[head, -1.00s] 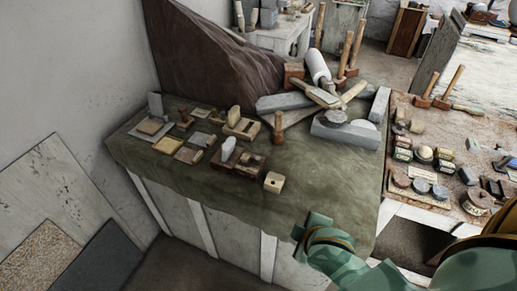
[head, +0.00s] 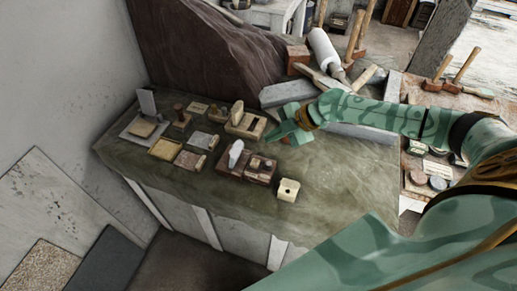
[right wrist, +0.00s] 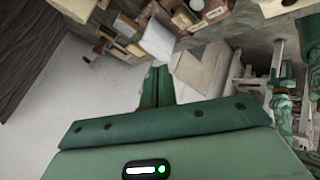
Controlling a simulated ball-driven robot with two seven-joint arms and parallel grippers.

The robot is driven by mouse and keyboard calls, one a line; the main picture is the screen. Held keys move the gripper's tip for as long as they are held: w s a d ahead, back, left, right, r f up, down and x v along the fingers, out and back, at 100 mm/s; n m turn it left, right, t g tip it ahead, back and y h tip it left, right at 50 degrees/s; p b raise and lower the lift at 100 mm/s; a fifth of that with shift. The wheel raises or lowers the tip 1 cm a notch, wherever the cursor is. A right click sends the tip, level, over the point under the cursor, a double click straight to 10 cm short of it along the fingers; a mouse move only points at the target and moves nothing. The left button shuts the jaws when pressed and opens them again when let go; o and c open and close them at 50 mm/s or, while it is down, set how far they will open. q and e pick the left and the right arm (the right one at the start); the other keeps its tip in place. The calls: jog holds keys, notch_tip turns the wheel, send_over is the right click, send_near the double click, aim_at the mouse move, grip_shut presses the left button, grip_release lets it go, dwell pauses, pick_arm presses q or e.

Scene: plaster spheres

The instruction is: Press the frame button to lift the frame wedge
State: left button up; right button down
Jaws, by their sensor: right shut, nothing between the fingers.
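A dark brown wooden block (head: 229,172) lies on the cloth-covered bench in the head view. A pale upright wedge-like piece (head: 236,153) stands in its left part, and a small round knob (head: 255,162) sits in its right part. I cannot tell for certain that these are the frame wedge and frame button. My right gripper (head: 271,136) is above the bench, behind and right of this block, pointing left. It is shut and empty, and its fingers also show together in the right wrist view (right wrist: 157,76). My left gripper is not in view.
A lighter wooden block with a beige piece (head: 244,122) stands behind the brown one. A cream cube with a hole (head: 288,190) sits in front right. Small plates and a tan tray (head: 165,149) lie left. Stone pieces and mallets crowd the back. The bench's front right is clear.

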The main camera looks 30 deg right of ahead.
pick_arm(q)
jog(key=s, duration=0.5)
pick_arm(e)
jog(key=b, duration=0.5)
send_over(269, 164)
jog(key=d, duration=0.1)
notch_tip(269, 164, down, 7)
jog(key=shift+s+f, duration=0.15)
jog(key=shift+f, duration=0.05)
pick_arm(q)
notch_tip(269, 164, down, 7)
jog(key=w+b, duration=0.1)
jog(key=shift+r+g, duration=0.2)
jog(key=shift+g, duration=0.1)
pick_arm(e)
jog(key=shift+f, duration=0.5)
pick_arm(q)
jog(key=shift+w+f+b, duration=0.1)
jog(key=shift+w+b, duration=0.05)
jog(key=shift+b, duration=0.15)
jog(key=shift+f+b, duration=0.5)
pick_arm(e)
jog(key=shift+d+f, duration=0.1)
jog(key=shift+f, duration=0.35)
